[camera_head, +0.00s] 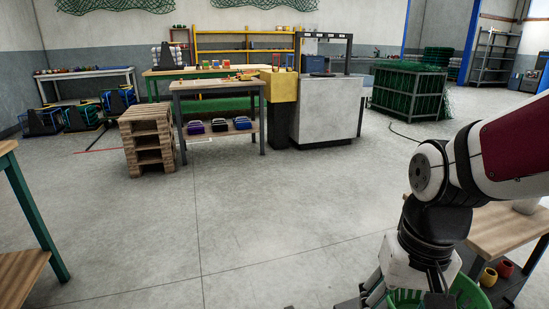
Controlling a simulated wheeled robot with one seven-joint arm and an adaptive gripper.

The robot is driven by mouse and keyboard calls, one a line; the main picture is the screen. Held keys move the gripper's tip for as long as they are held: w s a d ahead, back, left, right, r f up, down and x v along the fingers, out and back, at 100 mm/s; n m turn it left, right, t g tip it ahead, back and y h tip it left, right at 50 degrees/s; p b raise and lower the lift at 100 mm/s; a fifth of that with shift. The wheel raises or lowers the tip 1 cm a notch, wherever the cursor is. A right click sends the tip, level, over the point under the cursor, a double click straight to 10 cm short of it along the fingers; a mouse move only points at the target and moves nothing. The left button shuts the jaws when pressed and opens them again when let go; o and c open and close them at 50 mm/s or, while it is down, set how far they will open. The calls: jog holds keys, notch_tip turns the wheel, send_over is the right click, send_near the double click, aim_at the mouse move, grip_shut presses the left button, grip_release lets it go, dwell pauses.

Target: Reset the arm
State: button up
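My arm (470,165) shows at the right side of the head view, with a dark red and white upper link and dark joints. It bends downward at the lower right. My gripper is not clearly seen; the lower end of the arm runs down to the bottom edge, over a green basket (468,292). The fingertips are out of frame or hidden, so its opening does not show.
A wooden table (508,228) stands close at the right, with yellow and red pots (489,277) below. A green-legged table (35,220) is at the left edge. Workbench (215,86), pallet stack (147,140) and green net crate (408,92) stand farther back. The middle floor is clear.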

jog(key=s+d+r+n, duration=0.1)
jog(key=s+r, duration=0.2)
jog(key=s, duration=0.5)
jog(key=s+r, duration=0.4)
jog(key=s, duration=0.3)
notch_tip(320, 180, up, 34)
jog(key=t+p, duration=0.4)
jog(key=p, duration=2.8)
jog(key=shift+d+f+n+h, duration=0.15)
jog(key=shift+d+n+h, duration=0.15)
jog(key=shift+n, duration=0.1)
